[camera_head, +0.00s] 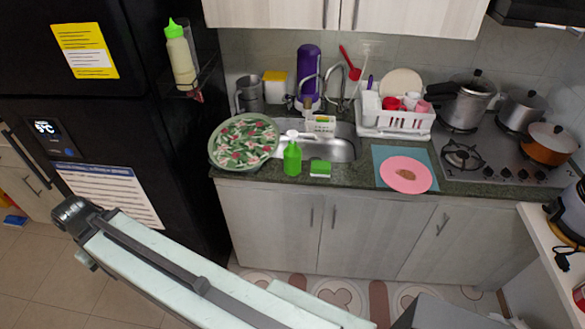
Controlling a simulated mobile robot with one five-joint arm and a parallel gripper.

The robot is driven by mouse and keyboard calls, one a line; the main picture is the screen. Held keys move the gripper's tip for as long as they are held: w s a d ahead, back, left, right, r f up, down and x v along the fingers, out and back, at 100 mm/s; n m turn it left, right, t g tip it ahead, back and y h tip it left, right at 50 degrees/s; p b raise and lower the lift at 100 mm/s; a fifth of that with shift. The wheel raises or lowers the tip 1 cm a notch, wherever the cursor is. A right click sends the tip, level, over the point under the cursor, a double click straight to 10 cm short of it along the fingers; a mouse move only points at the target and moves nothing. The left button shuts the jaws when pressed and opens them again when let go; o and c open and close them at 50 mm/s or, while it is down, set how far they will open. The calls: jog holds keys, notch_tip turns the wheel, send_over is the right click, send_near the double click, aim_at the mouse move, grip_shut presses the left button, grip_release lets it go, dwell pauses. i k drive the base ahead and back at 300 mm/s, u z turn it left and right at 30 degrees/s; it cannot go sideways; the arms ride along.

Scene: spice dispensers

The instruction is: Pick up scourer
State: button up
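The scourer looks to be the small bright green block (320,168) lying on the dark counter's front strip, just in front of the sink (340,148). A green bottle with a white top (292,157) stands close to its left. The scourer is small in the picture, but nothing covers it. My arm crosses the lower part of the head view, low in front of the cabinets and apart from the scourer. I cannot make out my gripper's fingers in this view.
A patterned round tray (243,142) is left of the bottle. A pink plate (405,174) on a blue mat, a white dish rack (398,121) and a stove (485,155) are to the right. The black fridge (100,130) borders the left. Bare counter lies between scourer and mat.

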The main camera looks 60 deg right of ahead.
aim_at(319, 168)
jog(key=k, duration=0.85)
jog(key=z, duration=0.55)
jog(key=i, duration=1)
